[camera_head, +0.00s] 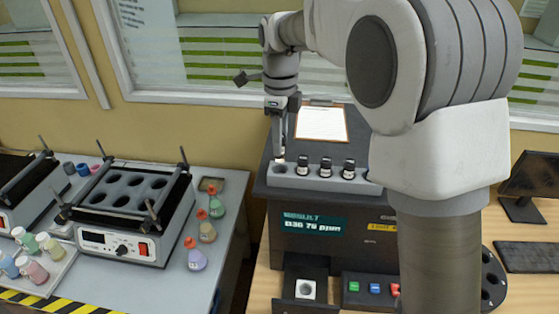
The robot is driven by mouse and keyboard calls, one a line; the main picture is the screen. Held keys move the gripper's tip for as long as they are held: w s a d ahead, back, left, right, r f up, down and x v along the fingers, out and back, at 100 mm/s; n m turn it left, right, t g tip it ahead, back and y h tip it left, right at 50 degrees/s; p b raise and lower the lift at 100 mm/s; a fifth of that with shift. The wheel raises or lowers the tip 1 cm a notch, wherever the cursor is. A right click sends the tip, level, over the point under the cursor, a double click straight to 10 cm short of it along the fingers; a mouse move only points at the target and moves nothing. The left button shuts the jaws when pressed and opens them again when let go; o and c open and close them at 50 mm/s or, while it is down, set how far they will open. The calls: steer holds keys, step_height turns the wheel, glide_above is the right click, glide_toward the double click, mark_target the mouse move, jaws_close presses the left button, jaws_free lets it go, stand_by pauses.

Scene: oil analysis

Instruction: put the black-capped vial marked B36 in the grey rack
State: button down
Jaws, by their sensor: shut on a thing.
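The grey rack (318,184) sits on top of the dark analyser box. Several black-capped vials stand in it, such as one (302,166) near its left end and another (326,167) beside that. My gripper (280,156) points down at the rack's left end, shut on a small vial that is mostly hidden between the fingers. A pale part of it shows just above the leftmost hole; I cannot tell whether it touches the rack. Its label and the marks on the other vials are too small to read.
A clipboard (322,122) lies behind the rack. My arm covers the rack's right end. A heater block (118,222) and coloured flasks stand on the left bench.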

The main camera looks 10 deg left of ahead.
mark_target(280, 159)
steer(key=shift+f, duration=2.6)
steer(key=shift+f, duration=0.1)
steer(key=shift+f, duration=0.15)
steer(key=c, duration=0.6)
jaws_free()
